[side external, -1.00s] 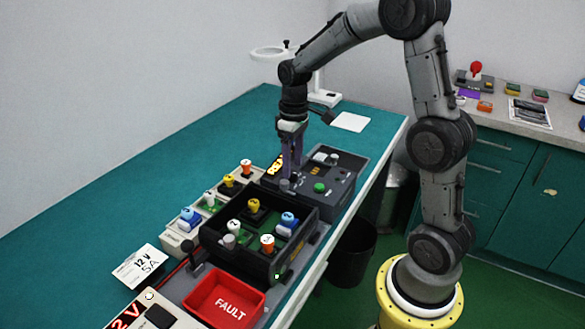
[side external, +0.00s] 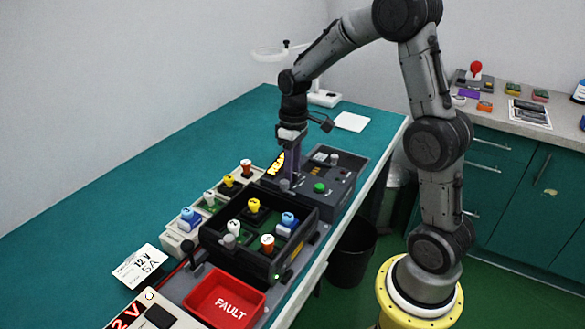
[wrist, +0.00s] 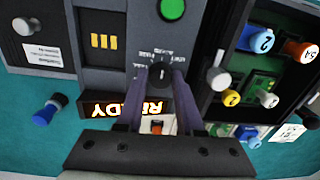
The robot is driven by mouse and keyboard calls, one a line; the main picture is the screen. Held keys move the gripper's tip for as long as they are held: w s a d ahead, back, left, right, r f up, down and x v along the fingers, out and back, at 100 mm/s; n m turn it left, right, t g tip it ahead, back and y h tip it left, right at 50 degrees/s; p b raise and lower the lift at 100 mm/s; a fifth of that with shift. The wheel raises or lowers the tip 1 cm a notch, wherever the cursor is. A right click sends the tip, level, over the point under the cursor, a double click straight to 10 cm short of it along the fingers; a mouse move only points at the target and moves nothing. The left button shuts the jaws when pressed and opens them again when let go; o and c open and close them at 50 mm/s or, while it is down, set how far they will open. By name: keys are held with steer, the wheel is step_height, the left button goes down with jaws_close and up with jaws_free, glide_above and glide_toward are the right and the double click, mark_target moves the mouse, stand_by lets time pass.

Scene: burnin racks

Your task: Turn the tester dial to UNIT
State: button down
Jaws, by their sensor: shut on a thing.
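The tester (side external: 343,180) is a dark box on the teal bench, with a lit amber display (side external: 275,164) and a green button (side external: 319,188). In the wrist view the display (wrist: 112,108) reads READY. The tester dial (wrist: 160,74) is a dark knob on the panel, with small markings around it too small to read. My gripper (side external: 288,186) points straight down onto the tester. In the wrist view its purple fingers (wrist: 161,78) are shut on the dial, one on each side. The fingers hide part of the dial, and its pointed setting cannot be told.
A black tray (side external: 212,252) with several coloured-knob units stands against the tester. A red FAULT bin (side external: 226,297) is in front. A pale rack (side external: 174,243) of units runs along the left. A white card (side external: 139,266) lies on the bench. The back left bench is clear.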

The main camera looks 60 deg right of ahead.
mark_target(294, 172)
steer(key=shift+m, duration=0.3)
steer(key=m, duration=0.3)
steer(key=shift+m, duration=2.1)
steer(key=shift+r, duration=0.1)
steer(key=c, duration=0.5)
jaws_free()
steer(key=shift+c, duration=0.2)
step_height(294, 172, up, 14)
steer(key=shift+s+d, duration=0.25)
steer(key=shift+a, duration=0.1)
